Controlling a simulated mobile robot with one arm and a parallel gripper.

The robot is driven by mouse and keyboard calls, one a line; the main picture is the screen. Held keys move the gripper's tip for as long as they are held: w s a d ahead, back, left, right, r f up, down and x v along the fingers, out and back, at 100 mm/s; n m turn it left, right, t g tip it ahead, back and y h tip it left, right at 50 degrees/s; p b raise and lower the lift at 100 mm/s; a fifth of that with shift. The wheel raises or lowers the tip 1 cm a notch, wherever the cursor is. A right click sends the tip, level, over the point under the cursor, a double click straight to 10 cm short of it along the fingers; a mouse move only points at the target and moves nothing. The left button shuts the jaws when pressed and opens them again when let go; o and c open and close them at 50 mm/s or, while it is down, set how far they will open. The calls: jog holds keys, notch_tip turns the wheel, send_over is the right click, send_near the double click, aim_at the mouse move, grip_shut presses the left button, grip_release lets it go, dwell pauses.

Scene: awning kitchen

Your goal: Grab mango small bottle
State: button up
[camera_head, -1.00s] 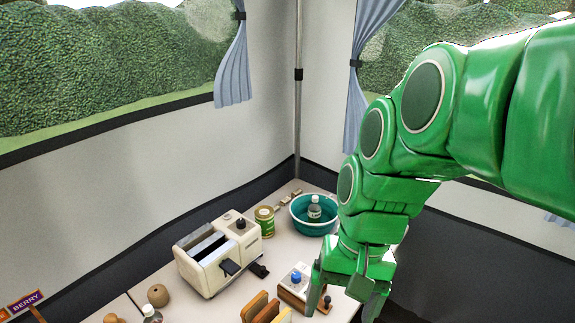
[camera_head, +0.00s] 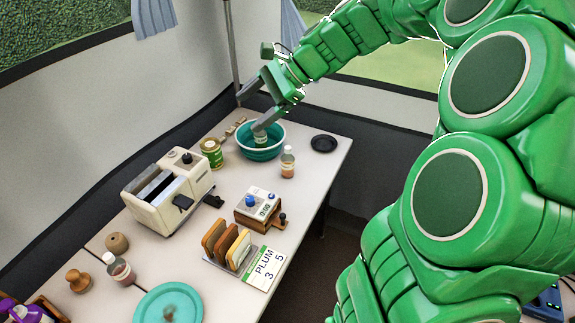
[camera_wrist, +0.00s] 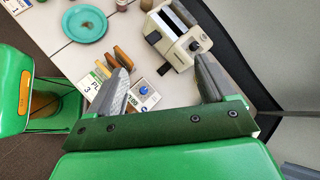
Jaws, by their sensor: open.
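Three small bottles show in the head view, and I cannot read which is mango. One bottle (camera_head: 260,138) is inside the teal bowl (camera_head: 280,141), partly hidden by a finger of my gripper (camera_head: 256,106). A second, clear with a white cap and orange-pink contents (camera_head: 288,163), stands right of the bowl. A third with reddish contents (camera_head: 120,270) stands at the front left. My gripper is open over the bowl.
A cream toaster (camera_head: 165,197), a green can (camera_head: 212,152), a scale (camera_head: 260,202) and toast slices in a rack (camera_head: 228,246) are left and front of the bowl. A black dish (camera_head: 323,143) is at right. A PLUM card (camera_head: 264,267) and teal plate (camera_head: 168,303) lie nearer.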

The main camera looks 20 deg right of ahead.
jog(key=w+d+f+m+t+y, duration=0.1)
jog(key=w+d+f+m+t, duration=0.15)
jog(key=w+d+m, duration=0.5)
jog(key=w+d+f+m+t, duration=0.1)
jog(key=w+d+m+t, duration=0.3)
jog(key=w+d, duration=0.55)
send_near(284, 163)
jog(key=shift+g, duration=0.25)
jog(key=w, duration=0.1)
jog(key=w+f, duration=0.1)
jog(key=w, duration=0.1)
jog(key=w+a, duration=0.1)
jog(key=shift+w+f, duration=0.25)
jog(key=shift+f, duration=0.05)
jog(key=shift+a+f, duration=0.1)
jog(key=shift+f, duration=0.3)
jog(key=shift+x, duration=1.2)
jog(key=shift+f+x, duration=0.2)
jog(key=shift+x, duration=1.1)
jog(key=shift+f+x, duration=0.2)
jog(key=shift+x, duration=1.05)
jog(key=shift+s, duration=0.1)
jog(key=shift+c, duration=0.5)
jog(key=c, duration=1)
